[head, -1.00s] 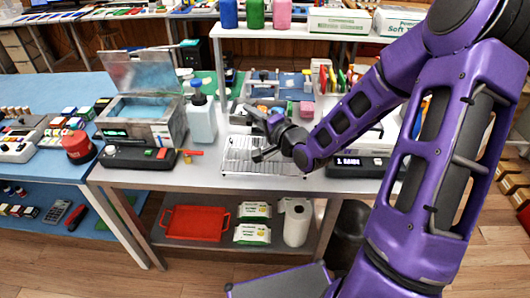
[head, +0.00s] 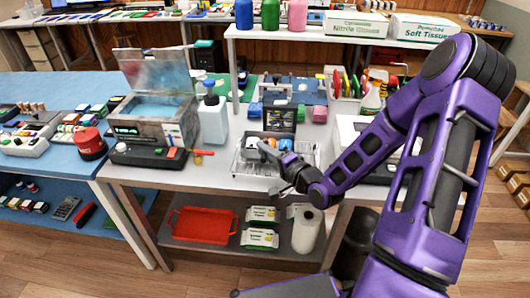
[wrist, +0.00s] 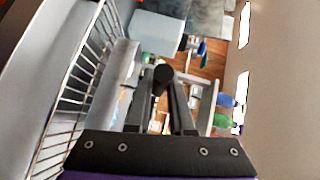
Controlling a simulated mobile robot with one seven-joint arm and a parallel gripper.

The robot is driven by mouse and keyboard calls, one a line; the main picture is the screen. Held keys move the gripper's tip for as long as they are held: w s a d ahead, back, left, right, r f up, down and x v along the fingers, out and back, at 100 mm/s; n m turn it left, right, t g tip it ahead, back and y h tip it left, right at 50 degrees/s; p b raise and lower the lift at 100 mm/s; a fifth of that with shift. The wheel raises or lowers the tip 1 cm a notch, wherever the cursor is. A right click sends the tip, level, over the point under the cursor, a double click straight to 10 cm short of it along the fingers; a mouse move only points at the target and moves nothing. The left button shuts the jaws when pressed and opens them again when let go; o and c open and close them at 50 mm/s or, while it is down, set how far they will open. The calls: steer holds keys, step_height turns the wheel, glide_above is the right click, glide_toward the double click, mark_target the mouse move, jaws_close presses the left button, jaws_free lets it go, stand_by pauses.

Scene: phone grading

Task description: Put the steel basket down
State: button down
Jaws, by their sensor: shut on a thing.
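The steel basket (head: 241,166), a wire frame, shows in the head view at the front middle of the grey worktable (head: 208,176). My gripper (head: 270,152) reaches in from the right and is shut on it. My fingers and wrist cover part of its front side, so the exact grip point is hidden. In the wrist view my fingers (wrist: 162,78) point away from the camera, and a side of wire bars (wrist: 88,80) fills the left. I cannot tell whether the basket's underside touches the table.
A red tray (head: 203,225) lies on the lower shelf.

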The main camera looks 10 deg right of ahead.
steer(key=c, duration=1.2)
jaws_free()
steer(key=shift+f, duration=0.15)
steer(key=shift+c, duration=0.2)
steer(key=o, duration=0.4)
steer(key=shift+o, duration=0.2)
steer(key=shift+r, duration=0.25)
steer(key=p+v, duration=0.1)
steer(key=v, duration=1.1)
